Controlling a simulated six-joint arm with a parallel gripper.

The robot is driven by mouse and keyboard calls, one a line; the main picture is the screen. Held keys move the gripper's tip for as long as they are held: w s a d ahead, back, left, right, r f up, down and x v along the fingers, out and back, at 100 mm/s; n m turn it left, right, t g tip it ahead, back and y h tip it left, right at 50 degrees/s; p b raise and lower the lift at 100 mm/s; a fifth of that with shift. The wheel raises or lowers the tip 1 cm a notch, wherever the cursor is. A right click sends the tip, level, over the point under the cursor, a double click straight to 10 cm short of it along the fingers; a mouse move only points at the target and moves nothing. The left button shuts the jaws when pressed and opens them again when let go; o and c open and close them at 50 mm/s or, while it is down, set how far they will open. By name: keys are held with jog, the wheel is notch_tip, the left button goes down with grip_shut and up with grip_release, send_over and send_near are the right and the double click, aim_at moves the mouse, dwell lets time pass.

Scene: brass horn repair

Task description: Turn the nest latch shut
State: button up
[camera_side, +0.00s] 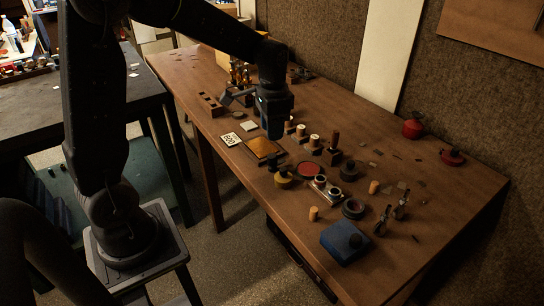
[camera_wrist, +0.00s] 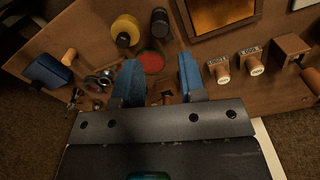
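My gripper (camera_side: 274,128) points down above the wooden bench in the side view, clear of the bench top. In the wrist view its two blue fingers (camera_wrist: 160,82) stand wide apart with nothing held between them. I cannot pick out the nest latch with certainty. A metal piece with two round rings (camera_side: 327,187) lies on the bench, right of and nearer than my gripper; rings also show left of the fingers in the wrist view (camera_wrist: 104,79). A small dark-and-wood part (camera_wrist: 167,97) shows between the fingers, partly hidden by the gripper body.
A blue block (camera_side: 344,242) is near the front edge.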

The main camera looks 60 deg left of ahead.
aim_at(272, 155)
notch_tip(272, 155, down, 9)
jog(key=shift+f, duration=0.1)
dwell(0.4)
jog(key=c, duration=0.6)
